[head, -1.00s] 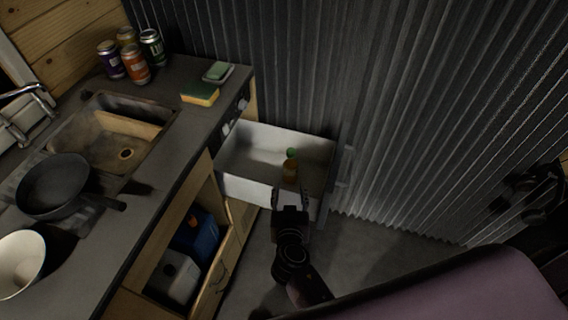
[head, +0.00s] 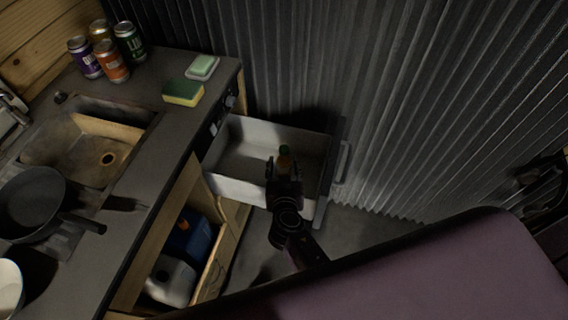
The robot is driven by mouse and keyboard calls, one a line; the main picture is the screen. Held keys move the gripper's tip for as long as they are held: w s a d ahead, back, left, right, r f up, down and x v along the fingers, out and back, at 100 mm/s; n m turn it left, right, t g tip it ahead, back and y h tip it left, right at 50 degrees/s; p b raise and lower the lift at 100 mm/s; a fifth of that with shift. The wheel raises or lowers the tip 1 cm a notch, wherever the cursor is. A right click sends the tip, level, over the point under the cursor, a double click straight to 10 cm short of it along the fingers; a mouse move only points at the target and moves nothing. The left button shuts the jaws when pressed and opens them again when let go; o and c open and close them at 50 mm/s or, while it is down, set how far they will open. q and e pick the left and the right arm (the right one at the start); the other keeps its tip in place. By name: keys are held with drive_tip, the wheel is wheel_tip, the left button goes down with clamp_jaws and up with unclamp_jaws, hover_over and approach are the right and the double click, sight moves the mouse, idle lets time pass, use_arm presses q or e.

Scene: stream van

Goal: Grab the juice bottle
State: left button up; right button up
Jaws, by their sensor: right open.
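My right gripper (head: 283,165) is open and reaches over the drawer's front wall. My left gripper is not in view.
The counter on the left holds several cans (head: 113,66), a yellow-green sponge (head: 183,93), a soap dish (head: 203,67), a sink (head: 100,145) and a black pan (head: 32,203). An open cabinet below holds a blue container (head: 190,238). A corrugated wall (head: 400,110) stands behind the drawer.

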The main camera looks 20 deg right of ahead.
sight(284, 154)
drive_tip(key=x, duration=0.4)
drive_tip(key=shift+w+d+r, duration=0.1)
drive_tip(key=shift+w+d, duration=0.15)
drive_tip(key=shift+w, duration=0.3)
clamp_jaws()
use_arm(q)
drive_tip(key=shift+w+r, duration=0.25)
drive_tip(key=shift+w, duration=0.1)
